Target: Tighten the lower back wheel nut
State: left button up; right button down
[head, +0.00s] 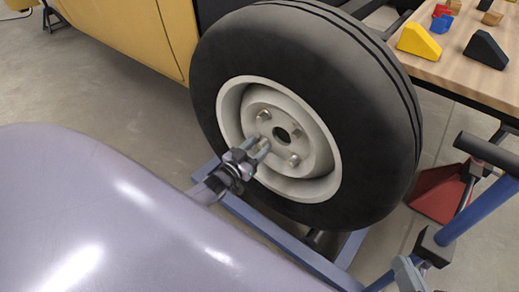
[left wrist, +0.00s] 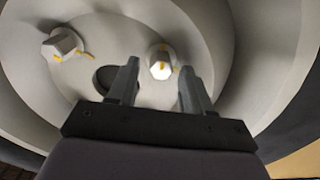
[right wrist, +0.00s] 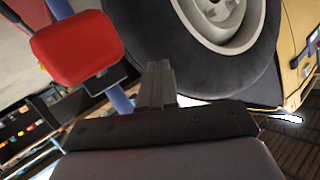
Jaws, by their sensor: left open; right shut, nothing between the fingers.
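The wheel (head: 380,150) has a pale rim with nuts around a dark centre hole. In the head view my left gripper (head: 259,151) reaches in at the hub's lower left, by one nut. In the left wrist view my left gripper (left wrist: 160,80) is open, and a pale nut (left wrist: 160,68) with yellow marks shows between its fingers, apparently just beyond the tips. A second nut (left wrist: 62,43) sits to the left. I cannot tell whether the fingers touch the near nut. My right gripper (right wrist: 156,72) is shut and empty, with the tyre (right wrist: 225,70) beyond it.
A yellow body panel (head: 130,30) stands behind the wheel. A wooden table (head: 450,65) with coloured blocks is at the upper right. Blue bars (head: 275,240) run below the wheel. A red stand (head: 438,192) is at its right; a red pad (right wrist: 75,45) shows near my right gripper.

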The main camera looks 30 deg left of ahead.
pick_arm(q)
jog(key=shift+w, duration=0.5)
grip_shut()
